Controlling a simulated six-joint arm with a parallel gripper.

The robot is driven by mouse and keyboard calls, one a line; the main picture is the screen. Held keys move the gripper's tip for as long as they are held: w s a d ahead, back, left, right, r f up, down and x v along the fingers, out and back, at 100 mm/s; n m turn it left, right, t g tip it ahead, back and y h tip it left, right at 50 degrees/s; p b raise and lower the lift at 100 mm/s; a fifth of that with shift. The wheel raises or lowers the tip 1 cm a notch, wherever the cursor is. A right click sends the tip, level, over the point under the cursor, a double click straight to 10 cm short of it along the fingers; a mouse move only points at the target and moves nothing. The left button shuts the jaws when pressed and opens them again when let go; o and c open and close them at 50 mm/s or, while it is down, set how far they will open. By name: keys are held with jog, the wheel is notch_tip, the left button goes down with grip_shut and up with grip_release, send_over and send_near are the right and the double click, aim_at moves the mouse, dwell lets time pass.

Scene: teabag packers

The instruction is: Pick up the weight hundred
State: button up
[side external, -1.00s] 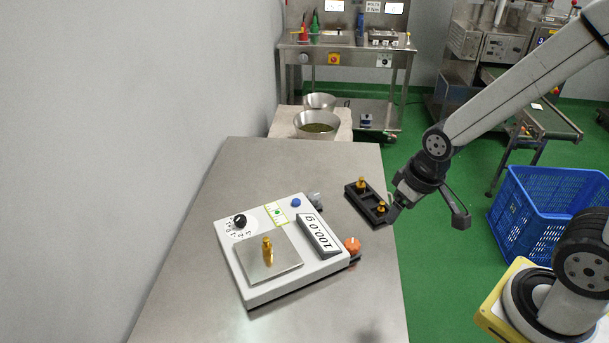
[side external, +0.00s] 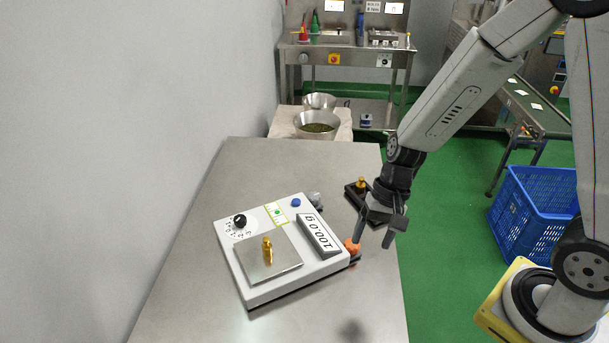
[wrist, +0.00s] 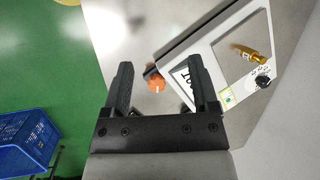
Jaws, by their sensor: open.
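A brass weight (side external: 267,250) stands upright on the square steel pan (side external: 285,262) of a white scale (side external: 262,297). In the wrist view the weight (wrist: 248,53) lies to the upper right, outside the jaws. My gripper (side external: 374,243) is open and empty, pointing down near the orange knob (side external: 352,246) at the scale's right side. In the wrist view the fingers (wrist: 160,68) stand apart, with the orange knob between them in the picture.
A black weight holder (side external: 352,193) stands behind my gripper, with one brass weight (side external: 361,183) showing and the rest covered. A blue crate (side external: 535,210) is right of the table. The table (side external: 190,290) is clear left of and in front of the scale.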

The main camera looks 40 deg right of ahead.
jog(key=w+a+f+m+t+y, duration=0.2)
jog(key=w+a+f+m+y, duration=0.2)
jog(key=w+a+m+y, duration=0.4)
jog(key=m+t, duration=0.5)
jog(key=m, duration=0.3)
send_near(270, 243)
jog(key=a, duration=0.1)
jog(key=a+f, duration=0.1)
jog(key=a, duration=0.1)
jog(key=shift+w+h, duration=0.1)
jog(key=shift+h, duration=0.3)
jog(key=shift+w+d+f+t, duration=0.1)
jog(key=shift+w+d+t, duration=0.05)
jog(key=shift+w+t, duration=0.15)
jog(key=shift+x, duration=1.35)
jog(key=shift+r+x, duration=0.2)
jog(key=shift+x, duration=2.4)
grip_shut()
